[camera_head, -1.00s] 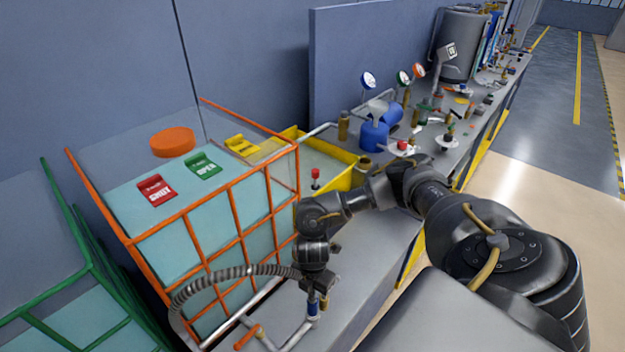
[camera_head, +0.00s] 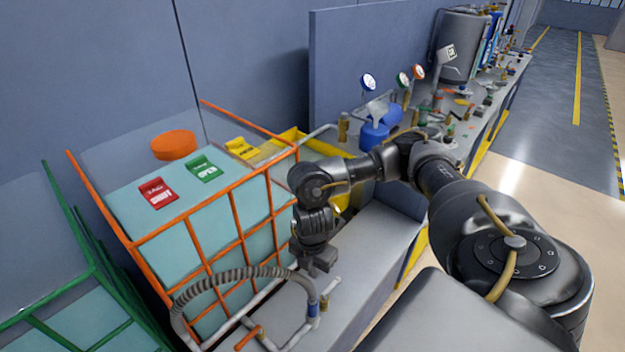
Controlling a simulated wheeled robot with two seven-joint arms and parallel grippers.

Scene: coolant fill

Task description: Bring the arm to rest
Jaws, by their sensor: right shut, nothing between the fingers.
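My right arm reaches in from the right. My right gripper (camera_head: 318,262) hangs over the grey bench in front of the orange-framed tank. It is shut and empty, pointing down. A ribbed grey hose (camera_head: 232,276) ends at a fitting with a blue band (camera_head: 313,308), just below the gripper; the two look apart. My left gripper is not in view.
The orange cage tank (camera_head: 160,247) with red, green and yellow tags stands left of the gripper. A pipe with an orange handle (camera_head: 250,338) lies low in front. Bare bench (camera_head: 372,245) shows right of the gripper.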

